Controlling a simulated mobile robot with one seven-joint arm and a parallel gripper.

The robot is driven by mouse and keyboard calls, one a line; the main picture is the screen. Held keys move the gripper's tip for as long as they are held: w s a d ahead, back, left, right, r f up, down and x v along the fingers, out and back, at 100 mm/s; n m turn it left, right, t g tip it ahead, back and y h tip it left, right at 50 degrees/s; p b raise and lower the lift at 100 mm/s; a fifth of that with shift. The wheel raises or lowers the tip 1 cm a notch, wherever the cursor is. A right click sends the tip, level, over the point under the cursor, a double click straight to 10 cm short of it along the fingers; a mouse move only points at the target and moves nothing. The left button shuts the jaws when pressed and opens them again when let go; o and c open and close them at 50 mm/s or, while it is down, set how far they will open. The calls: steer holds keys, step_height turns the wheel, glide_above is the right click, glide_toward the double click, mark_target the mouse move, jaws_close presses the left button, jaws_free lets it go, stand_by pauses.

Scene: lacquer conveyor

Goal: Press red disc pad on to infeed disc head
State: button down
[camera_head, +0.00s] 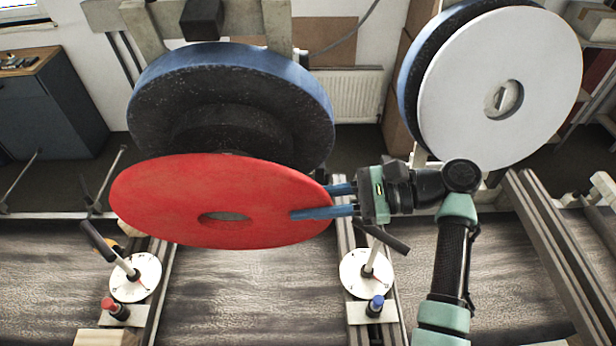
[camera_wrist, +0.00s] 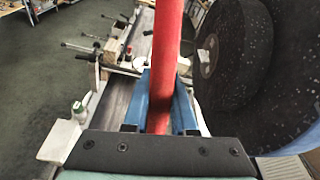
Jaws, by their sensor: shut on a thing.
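The red disc pad (camera_head: 160,200) is a large thin disc with a central hole, tilted in front of the left disc head. My gripper (camera_head: 308,202) is shut on its right edge, with one blue finger in front and one behind. In the wrist view the red pad (camera_wrist: 167,45) stands edge-on between the blue fingers (camera_wrist: 160,100). The left disc head (camera_head: 235,100) has a blue rim and a dark speckled face with a round hub. In the wrist view its dark face (camera_wrist: 250,75) is right of the pad, with a gap between. The pad hides the head's lower part.
A second head at right carries a white disc (camera_head: 480,95). Below are conveyor rails (camera_head: 550,240) and two white round bases with levers, the left one (camera_head: 135,277) by a red button and the right one (camera_head: 366,272) by a blue button. A radiator (camera_head: 345,95) stands behind.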

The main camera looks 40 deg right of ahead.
steer(key=w+d+r+b, duration=0.1)
steer(key=w+d+b, duration=0.2)
steer(key=w, duration=0.2)
steer(key=shift+w+d+r, duration=0.2)
steer(key=shift+w+d, duration=0.1)
steer(key=shift+d, duration=0.1)
steer(key=shift+r+p, duration=0.1)
steer(key=shift+p, duration=0.75)
stand_by(0.9)
steer(key=shift+w+d, duration=0.1)
steer(key=shift+w, duration=0.1)
stand_by(0.4)
steer(key=shift+w+d+r+b, duration=0.1)
steer(key=shift+w+d+b, duration=0.15)
steer(key=shift+w+b, duration=0.15)
steer(key=shift+w+d, duration=0.15)
steer(key=shift+w, duration=0.05)
stand_by(0.3)
steer(key=shift+w+r, duration=0.15)
stand_by(1.2)
steer(key=c, duration=0.6)
jaws_free()
steer(key=shift+c, duration=0.2)
steer(key=shift+d, duration=0.1)
